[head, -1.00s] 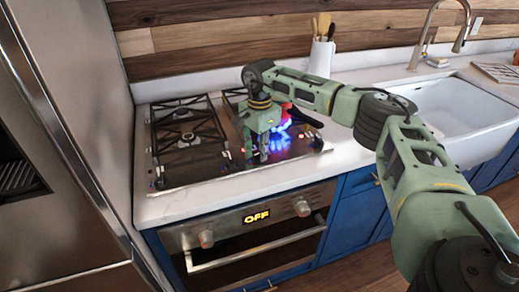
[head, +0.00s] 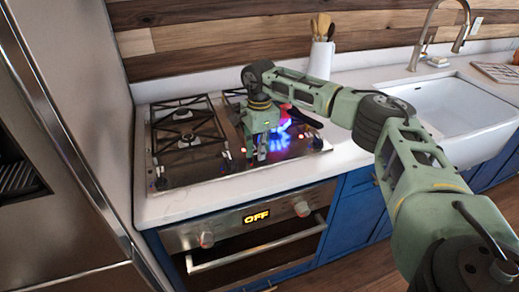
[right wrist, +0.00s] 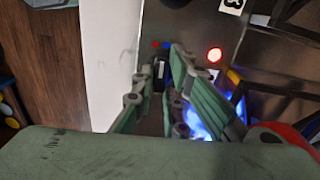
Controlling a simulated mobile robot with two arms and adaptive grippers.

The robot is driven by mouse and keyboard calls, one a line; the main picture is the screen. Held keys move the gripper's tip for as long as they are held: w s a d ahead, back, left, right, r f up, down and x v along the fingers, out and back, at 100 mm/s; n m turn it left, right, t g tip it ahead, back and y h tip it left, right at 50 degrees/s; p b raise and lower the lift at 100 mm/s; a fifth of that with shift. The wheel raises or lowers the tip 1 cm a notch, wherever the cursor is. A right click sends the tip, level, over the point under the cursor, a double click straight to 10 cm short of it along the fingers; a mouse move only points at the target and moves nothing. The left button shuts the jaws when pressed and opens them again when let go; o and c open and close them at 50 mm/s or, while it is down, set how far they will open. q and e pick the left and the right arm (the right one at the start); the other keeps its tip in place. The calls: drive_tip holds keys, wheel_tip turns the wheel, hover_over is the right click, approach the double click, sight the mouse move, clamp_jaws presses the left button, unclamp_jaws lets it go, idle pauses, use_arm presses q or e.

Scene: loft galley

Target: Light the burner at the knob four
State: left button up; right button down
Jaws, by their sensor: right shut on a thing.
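The steel cooktop (head: 200,172) has several knobs along its front edge. My right gripper (head: 256,157) points down at this edge, right of the middle. In the right wrist view its fingers (right wrist: 160,75) are shut on a small dark knob, mostly hidden between them; I cannot read its number. A blue flame (head: 280,140) burns at the right side of the cooktop and also shows beside the fingers in the right wrist view (right wrist: 196,122). A red light (right wrist: 215,54) glows near a label that looks like 3 (right wrist: 232,4). My left gripper is not in view.
A red vessel (right wrist: 292,140) with a dark handle (head: 306,119) stands close behind the gripper, over the flame. The left grates (head: 184,135) are empty. The oven display (head: 256,217) reads OFF. A utensil holder (head: 321,58) and a white sink (head: 455,110) are to the right.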

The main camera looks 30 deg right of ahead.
drive_tip(key=m, duration=0.6)
drive_tip(key=shift+r+p, duration=0.1)
drive_tip(key=shift+p, duration=0.25)
drive_tip(key=shift+m, duration=0.4)
drive_tip(key=c, duration=1.8)
unclamp_jaws()
drive_tip(key=shift+o, duration=0.2)
wheel_tip(320, 180, up, 12)
